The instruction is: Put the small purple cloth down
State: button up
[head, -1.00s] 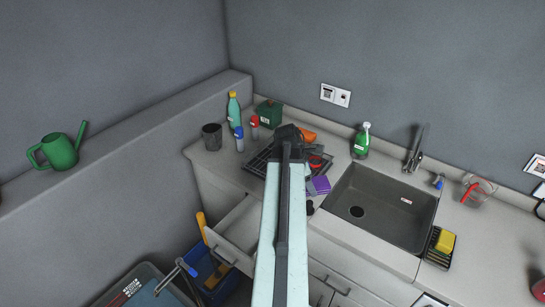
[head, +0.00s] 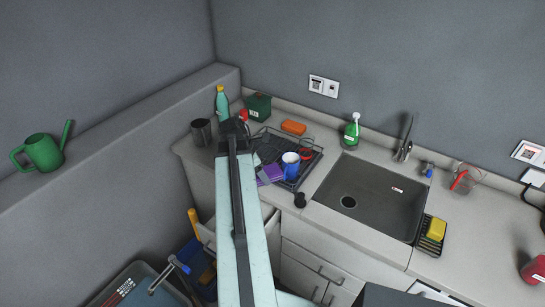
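The small purple cloth (head: 270,174) shows just right of my arm, in front of the dish rack and beside a blue cup (head: 291,163). It keeps its place beside my arm as the arm moves, so it appears to hang from my gripper (head: 258,160), over the counter's front part. The fingers are mostly hidden behind the arm and too small to see clearly. I cannot tell whether the cloth touches the rack or counter.
The black dish rack (head: 309,171) stands left of the sink (head: 370,200). A grey cup (head: 201,132), a teal bottle (head: 221,101) and a green box (head: 259,105) stand at the left. An orange sponge (head: 294,127) lies behind the rack.

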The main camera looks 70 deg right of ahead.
aim_at(267, 152)
jog(key=shift+d, duration=0.35)
jog(key=w+d+r+n+t+h+p, duration=0.1)
jog(key=w+d+n, duration=0.3)
jog(key=d, duration=0.8)
jog(key=w+d+n+t, duration=0.1)
jog(key=w+d+n, duration=0.25)
jog(key=d, duration=0.75)
jog(key=shift+m, duration=0.25)
jog(key=f+b, duration=1)
jog(key=shift+w+a+f, duration=0.1)
jog(key=shift+w+f, duration=0.05)
jog(key=shift+w, duration=0.05)
jog(key=o, duration=1.2)
jog(key=shift+r+p, duration=0.5)
jog(key=shift+r, duration=0.15)
jog(key=p+v, duration=1)
jog(key=v, duration=0.1)
jog(key=shift+s+a+r, duration=0.1)
jog(key=shift+s+a, duration=0.05)
jog(key=shift+a, duration=0.25)
